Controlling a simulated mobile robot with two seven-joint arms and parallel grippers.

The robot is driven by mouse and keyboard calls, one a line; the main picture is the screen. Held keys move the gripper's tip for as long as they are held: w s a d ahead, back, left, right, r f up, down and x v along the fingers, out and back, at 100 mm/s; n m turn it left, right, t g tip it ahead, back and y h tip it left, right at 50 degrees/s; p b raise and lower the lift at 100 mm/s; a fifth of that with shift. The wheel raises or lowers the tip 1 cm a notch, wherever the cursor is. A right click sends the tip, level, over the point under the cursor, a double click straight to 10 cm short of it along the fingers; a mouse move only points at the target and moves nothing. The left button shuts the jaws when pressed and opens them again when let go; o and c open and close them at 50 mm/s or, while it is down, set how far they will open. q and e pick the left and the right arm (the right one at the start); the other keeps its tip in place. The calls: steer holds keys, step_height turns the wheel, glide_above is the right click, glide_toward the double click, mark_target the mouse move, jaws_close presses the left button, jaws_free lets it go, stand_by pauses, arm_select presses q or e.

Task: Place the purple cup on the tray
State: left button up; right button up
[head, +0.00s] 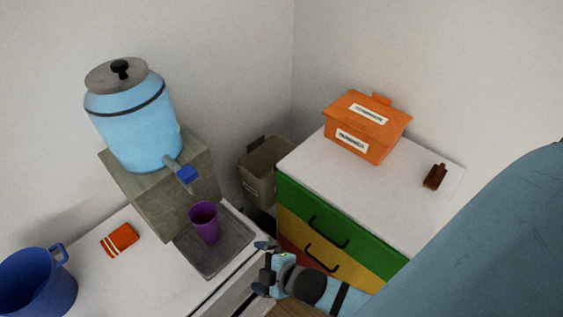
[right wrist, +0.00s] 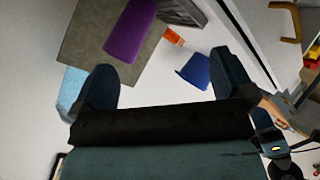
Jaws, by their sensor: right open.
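The purple cup (head: 205,222) is upright and appears to stand on the grey tray (head: 222,262), below the spout of the blue dispenser. It also shows in the right wrist view (right wrist: 129,32), beyond the fingers and nearer the left one. My right gripper (head: 264,269) is open and empty, just right of the tray's front corner in the head view and apart from the cup. Its two fingers (right wrist: 165,84) show spread in the right wrist view.
The blue dispenser (head: 135,125) stands on a stone block (head: 150,205) behind the tray. A blue mug (head: 35,285) and an orange packet (head: 120,239) lie to the left. A drawer cabinet (head: 320,228) with an orange box (head: 366,130) stands right, beside a bin (head: 262,170).

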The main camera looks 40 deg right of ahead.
steer(key=s+d+m, duration=0.1)
steer(key=m, duration=0.2)
steer(key=s+d+f+m, duration=0.1)
steer(key=s+m, duration=0.1)
steer(key=m, duration=0.1)
steer(key=s+d+f+m, duration=0.1)
steer(key=m, duration=0.3)
steer(key=shift+s, duration=0.25)
